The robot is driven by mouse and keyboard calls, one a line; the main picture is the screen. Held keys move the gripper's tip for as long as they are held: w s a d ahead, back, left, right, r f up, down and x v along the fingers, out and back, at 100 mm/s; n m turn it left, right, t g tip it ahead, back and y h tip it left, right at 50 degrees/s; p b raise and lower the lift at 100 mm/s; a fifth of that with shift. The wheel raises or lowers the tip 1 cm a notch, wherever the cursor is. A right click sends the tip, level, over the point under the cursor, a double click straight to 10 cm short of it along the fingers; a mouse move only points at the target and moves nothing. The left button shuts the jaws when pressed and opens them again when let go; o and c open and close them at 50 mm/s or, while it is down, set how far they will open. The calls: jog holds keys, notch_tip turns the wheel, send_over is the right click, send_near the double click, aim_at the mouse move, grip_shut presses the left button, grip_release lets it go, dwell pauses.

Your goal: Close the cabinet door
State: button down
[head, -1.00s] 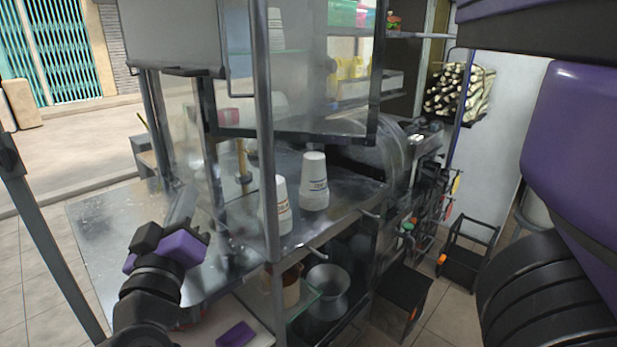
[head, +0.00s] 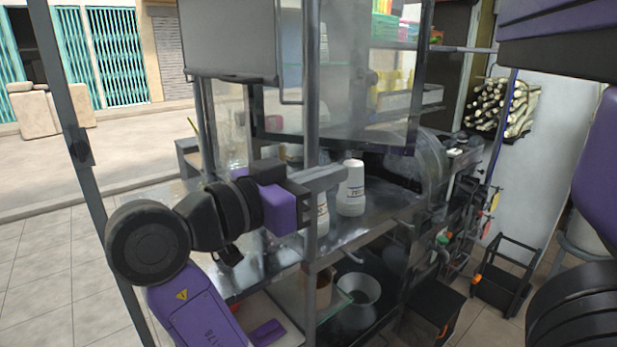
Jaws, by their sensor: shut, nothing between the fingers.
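The cabinet door (head: 412,105) appears to be the clear glass panel with a dark frame, standing swung open at the upper middle of the head view. Its hinge line is hard to make out. My gripper (head: 338,174) is shut and empty, with its fingers pointing right. It overlaps the grey upright post (head: 312,90) of the cabinet, in front of it in the picture, below the door's lower edge. I cannot tell whether it touches the post or the door.
A stack of white cups (head: 351,190) stands on the metal counter (head: 365,232) just right of my fingers; a second stack (head: 323,215) is partly hidden. A metal pot (head: 358,292) sits on the shelf below. Bundled canes (head: 503,107) are at the right. Open floor lies left.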

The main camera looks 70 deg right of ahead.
jog(key=p+x, duration=0.1)
jog(key=x, duration=0.6)
jog(key=shift+s+d, duration=0.15)
jog(key=shift+d, duration=0.05)
jog(key=shift+d, duration=0.1)
